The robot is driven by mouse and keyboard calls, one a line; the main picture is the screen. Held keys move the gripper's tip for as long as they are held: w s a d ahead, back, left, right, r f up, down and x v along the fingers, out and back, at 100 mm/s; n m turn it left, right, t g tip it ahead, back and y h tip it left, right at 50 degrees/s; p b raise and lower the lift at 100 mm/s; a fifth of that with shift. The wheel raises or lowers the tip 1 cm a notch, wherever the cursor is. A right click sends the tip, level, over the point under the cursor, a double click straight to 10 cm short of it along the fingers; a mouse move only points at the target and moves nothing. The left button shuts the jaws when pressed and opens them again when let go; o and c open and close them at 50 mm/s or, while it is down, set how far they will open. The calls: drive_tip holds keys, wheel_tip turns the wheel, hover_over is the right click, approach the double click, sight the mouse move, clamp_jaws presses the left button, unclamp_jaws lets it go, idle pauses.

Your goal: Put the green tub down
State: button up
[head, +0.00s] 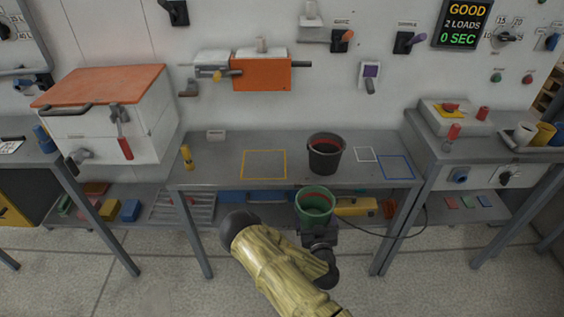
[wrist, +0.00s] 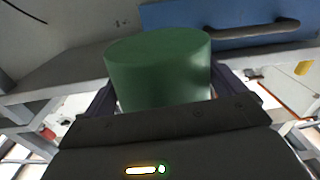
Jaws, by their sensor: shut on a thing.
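The green tub (head: 314,204) is held in my gripper (head: 318,228), in front of the bench's front edge in the head view. It looks upright, with something reddish inside. In the wrist view the green tub (wrist: 158,70) fills the middle, between the two dark fingers of my gripper (wrist: 160,95). The grey bench (head: 225,160) has a yellow outlined square (head: 264,164), a small white outlined square (head: 365,154) and a blue outlined square (head: 396,167), all bare. My arm hides part of the lower bench.
A black bucket (head: 325,154) with reddish contents stands on the bench between the yellow and white outlines. A yellow bottle (head: 186,157) stands at the bench's left end. A yellow box (head: 357,206) lies on the lower shelf. The bench top around the yellow outline is clear.

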drive_tip(key=shift+d, duration=0.45)
